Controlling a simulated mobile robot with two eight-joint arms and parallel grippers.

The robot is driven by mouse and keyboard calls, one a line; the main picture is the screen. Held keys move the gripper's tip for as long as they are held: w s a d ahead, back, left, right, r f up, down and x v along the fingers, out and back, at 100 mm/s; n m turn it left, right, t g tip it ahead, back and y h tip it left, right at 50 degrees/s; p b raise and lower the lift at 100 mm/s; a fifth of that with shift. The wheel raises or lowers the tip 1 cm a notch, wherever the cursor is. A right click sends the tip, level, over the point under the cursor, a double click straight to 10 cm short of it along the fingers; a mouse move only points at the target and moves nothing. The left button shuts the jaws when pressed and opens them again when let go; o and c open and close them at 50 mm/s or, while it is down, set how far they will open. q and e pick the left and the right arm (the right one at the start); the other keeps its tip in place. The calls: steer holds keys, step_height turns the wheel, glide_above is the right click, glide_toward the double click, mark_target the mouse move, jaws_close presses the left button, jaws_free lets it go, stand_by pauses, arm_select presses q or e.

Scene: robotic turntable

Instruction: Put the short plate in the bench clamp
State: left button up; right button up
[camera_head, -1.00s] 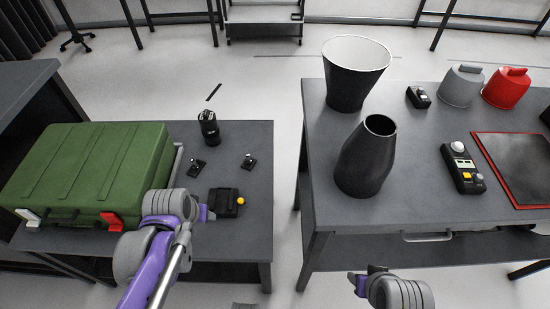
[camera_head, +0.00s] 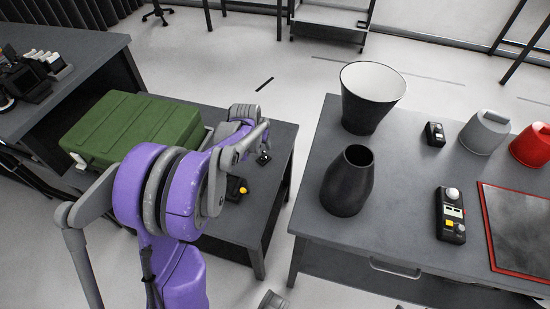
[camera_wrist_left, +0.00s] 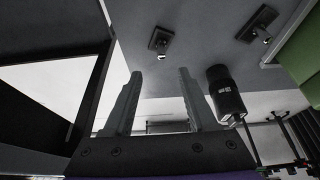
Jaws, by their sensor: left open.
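No piece is clearly recognisable as the short plate or the bench clamp. In the left wrist view, two small flat black pieces with metal pegs lie on the grey table, one (camera_wrist_left: 160,40) ahead of the fingers and one (camera_wrist_left: 260,23) further right. My left gripper (camera_wrist_left: 159,73) is open, with nothing between its fingers. In the head view one small black piece (camera_head: 264,158) shows beside my left wrist. A black device with a yellow knob (camera_head: 236,188) is partly hidden behind my left arm. My left fingertips are hidden in this view. My right gripper is not in view.
A black cylindrical thing (camera_wrist_left: 226,95) stands right of the left fingers. A green case (camera_head: 130,132) sits on the left table. The right table (camera_head: 400,205) bears two dark vessels (camera_head: 347,180) (camera_head: 370,95), a handheld device (camera_head: 451,215) and a red-framed panel (camera_head: 520,230).

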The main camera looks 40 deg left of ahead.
mark_target(263, 152)
arm_select(q)
steer(key=x, duration=0.4)
steer(key=shift+a+f+b, duration=0.15)
steer(key=shift+a+b, duration=0.05)
steer(key=shift+b, duration=0.15)
steer(key=shift+b+x, duration=0.45)
steer(key=shift+x, duration=2.65)
steer(key=shift+c, duration=0.3)
jaws_close()
